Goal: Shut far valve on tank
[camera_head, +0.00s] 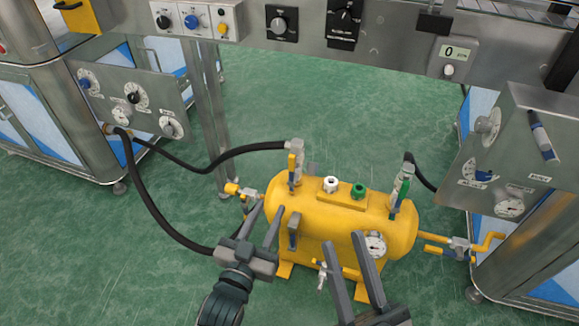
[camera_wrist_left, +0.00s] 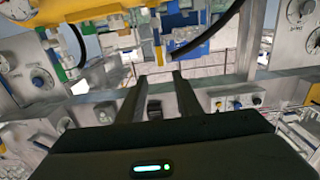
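The yellow tank (camera_head: 340,210) lies on its side in the middle of the head view. A valve with an upright yellow handle (camera_head: 292,168) stands on its top left, where a black hose joins. A valve with a green handle (camera_head: 401,192) stands on its top right. A small valve with a yellow handle (camera_head: 238,190) sits beyond its left end. My left gripper (camera_head: 269,207) is open and empty at the tank's left front; its fingers also show apart in the left wrist view (camera_wrist_left: 158,76). My right gripper (camera_head: 345,235) is open in front of the tank.
Black hoses (camera_head: 160,225) run from the left cabinet panel (camera_head: 130,100) towards the tank. A steel panel (camera_head: 500,190) stands at the right, near a yellow pipe (camera_head: 490,240) with a valve. A metal beam (camera_head: 380,45) crosses above. Green floor is free behind the tank.

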